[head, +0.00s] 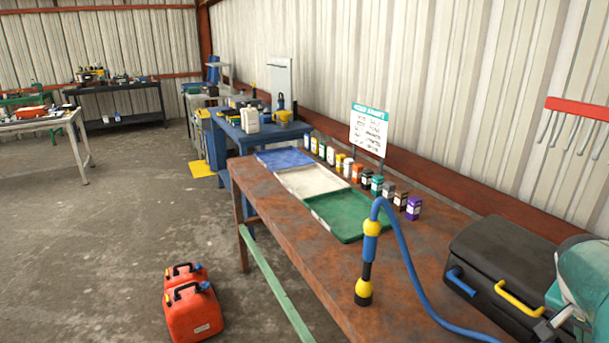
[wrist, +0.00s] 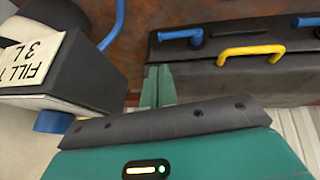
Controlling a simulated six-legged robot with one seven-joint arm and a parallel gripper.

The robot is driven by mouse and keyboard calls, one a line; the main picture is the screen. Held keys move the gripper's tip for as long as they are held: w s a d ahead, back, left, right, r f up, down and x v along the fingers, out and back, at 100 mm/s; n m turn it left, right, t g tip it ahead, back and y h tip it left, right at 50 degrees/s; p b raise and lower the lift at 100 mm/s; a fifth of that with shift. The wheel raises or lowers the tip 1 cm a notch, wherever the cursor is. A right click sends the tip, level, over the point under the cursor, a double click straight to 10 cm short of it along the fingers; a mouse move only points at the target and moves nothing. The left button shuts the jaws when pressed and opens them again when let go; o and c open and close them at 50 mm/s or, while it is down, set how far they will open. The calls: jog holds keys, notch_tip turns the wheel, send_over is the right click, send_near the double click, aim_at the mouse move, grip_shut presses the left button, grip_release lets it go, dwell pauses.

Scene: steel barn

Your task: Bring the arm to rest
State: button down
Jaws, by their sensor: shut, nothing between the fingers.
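My gripper (wrist: 159,84) shows in the wrist view as two green fingers side by side, closed together and empty. Beyond and to the right of the fingertips is a black case (wrist: 215,62) with a yellow handle and a blue handle. In the head view, teal parts of my arm show at the right edge, beside the black case (head: 497,254) on the rusty bench. I cannot tell from the wrist view whether the fingers touch the case.
The rusty bench (head: 281,213) carries coloured trays, a row of small bottles and a blue hose (head: 409,262). In the wrist view, a dark container with a "FILL" label (wrist: 28,62) is close at left. Red cans (head: 192,312) stand on the floor, which is open at left.

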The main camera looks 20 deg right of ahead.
jog(key=w+a+r+n+t+y, duration=0.15)
jog(key=w+a+n, duration=0.25)
jog(key=w+a, duration=0.45)
jog(key=w+a+n+t+y, duration=0.1)
jog(key=w+a+n+t, duration=0.2)
jog(key=w+a, duration=0.55)
jog(key=s+a+n+t+y, duration=0.2)
jog(key=a+n, duration=0.7)
jog(key=a, duration=1.7)
jog(key=shift+s+y, duration=0.65)
jog(key=shift+s, duration=0.15)
